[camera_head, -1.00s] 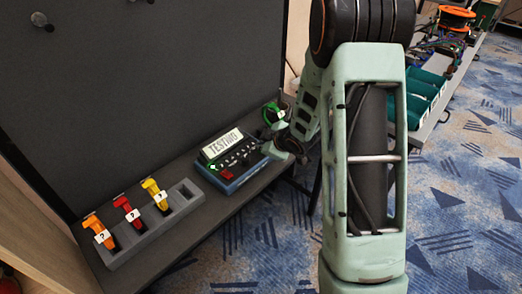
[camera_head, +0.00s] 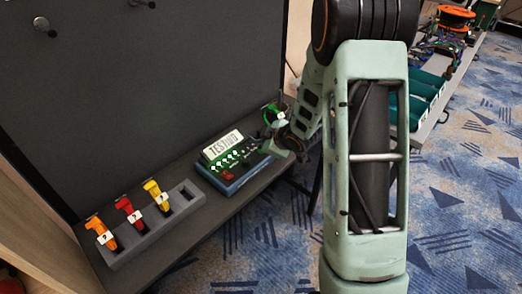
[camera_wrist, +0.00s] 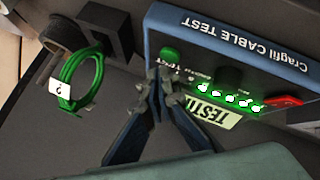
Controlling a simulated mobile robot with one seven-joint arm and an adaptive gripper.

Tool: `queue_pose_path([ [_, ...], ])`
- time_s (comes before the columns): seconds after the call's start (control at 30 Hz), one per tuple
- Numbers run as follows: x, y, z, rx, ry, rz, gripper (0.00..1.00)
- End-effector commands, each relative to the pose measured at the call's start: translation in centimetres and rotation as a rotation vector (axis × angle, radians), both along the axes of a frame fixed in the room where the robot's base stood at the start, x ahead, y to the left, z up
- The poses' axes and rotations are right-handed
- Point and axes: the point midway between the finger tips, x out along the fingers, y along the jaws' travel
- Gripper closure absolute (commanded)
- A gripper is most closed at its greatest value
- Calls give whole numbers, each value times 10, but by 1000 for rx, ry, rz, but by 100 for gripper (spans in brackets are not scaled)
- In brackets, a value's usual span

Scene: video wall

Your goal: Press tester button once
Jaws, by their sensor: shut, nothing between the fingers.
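The cable tester (camera_head: 232,180) is a blue box on the dark shelf, its screen reading "TESTING". A row of several green lights (camera_wrist: 230,95) is lit on its face, beside a red part (camera_wrist: 283,103) and a dark knob. A round green button (camera_wrist: 170,55) shows near the tester's edge in the wrist view. My gripper (camera_wrist: 161,78) is shut and empty, its tips close to the green button and apart from it in the picture; I cannot tell the height gap. In the head view my gripper (camera_head: 268,147) is small beside the tester's right end.
A grey holder (camera_head: 155,238) left of the tester bears orange (camera_head: 100,230), red (camera_head: 126,207) and yellow (camera_head: 153,190) connectors and one empty slot. A dark panel (camera_head: 150,90) stands behind the shelf.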

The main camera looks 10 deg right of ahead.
Motion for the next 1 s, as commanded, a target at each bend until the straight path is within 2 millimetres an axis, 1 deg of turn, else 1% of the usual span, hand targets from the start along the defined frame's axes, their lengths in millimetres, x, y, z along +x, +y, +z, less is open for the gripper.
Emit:
queue_pose_path([
  [0.17,0,0,10,0,-1,-1,100],
  [0.5,0,0,45,0,-1,-1,100],
  [0.6,0,0,51,1,0,-1,100],
  [1.0,0,0,50,0,0,0,100],
])
